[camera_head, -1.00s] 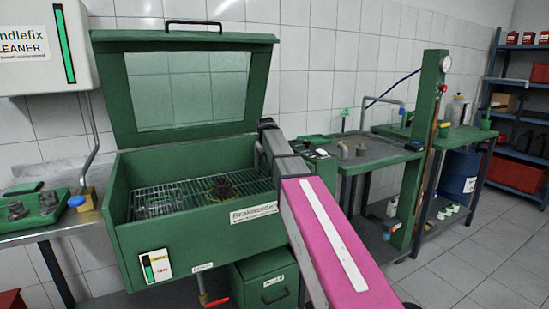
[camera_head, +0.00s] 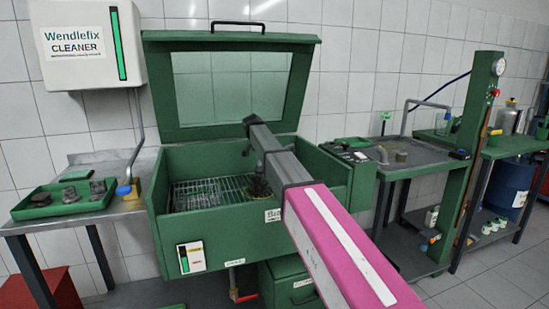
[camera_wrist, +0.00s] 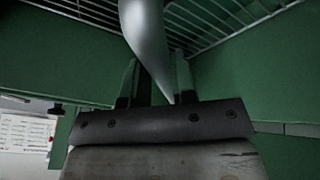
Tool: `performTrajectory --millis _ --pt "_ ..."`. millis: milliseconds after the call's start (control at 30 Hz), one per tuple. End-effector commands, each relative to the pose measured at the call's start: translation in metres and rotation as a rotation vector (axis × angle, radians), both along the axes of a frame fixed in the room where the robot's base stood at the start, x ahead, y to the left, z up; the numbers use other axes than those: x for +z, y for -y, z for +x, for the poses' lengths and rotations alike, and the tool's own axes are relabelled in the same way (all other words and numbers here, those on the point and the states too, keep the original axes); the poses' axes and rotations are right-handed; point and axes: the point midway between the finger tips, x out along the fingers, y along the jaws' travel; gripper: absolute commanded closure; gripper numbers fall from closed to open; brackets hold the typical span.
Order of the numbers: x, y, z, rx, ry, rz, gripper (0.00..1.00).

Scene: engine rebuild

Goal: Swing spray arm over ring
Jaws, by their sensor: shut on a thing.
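The spray arm (camera_wrist: 147,38) is a smooth grey curved tube that tapers to a point in the wrist view. It runs down between the two fingers of my gripper (camera_wrist: 158,85), which is shut on it. In the head view my arm reaches into the open green washer cabinet (camera_head: 205,235), and my gripper is mostly hidden behind its own links. A dark round part (camera_head: 258,187), which looks like the ring, sits on the wire rack (camera_head: 205,195) beside and below my arm. My arm partly covers it, so I cannot tell whether the spray arm is over it.
The cabinet's windowed lid (camera_head: 232,85) stands open behind my arm. A green tray (camera_head: 65,202) of dark parts is on the left table. A sink bench (camera_head: 405,160) and a green post (camera_head: 470,150) stand to the right.

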Motion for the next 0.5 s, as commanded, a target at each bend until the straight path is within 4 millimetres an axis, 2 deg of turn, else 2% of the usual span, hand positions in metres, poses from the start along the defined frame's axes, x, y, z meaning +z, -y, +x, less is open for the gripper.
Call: performTrajectory --millis 133,500 --pt "-0.0004 -0.0080 0.0070 -0.038 -0.001 0.001 1.00" --pt "-0.0004 -0.0120 0.0097 -0.060 0.001 0.004 1.00"
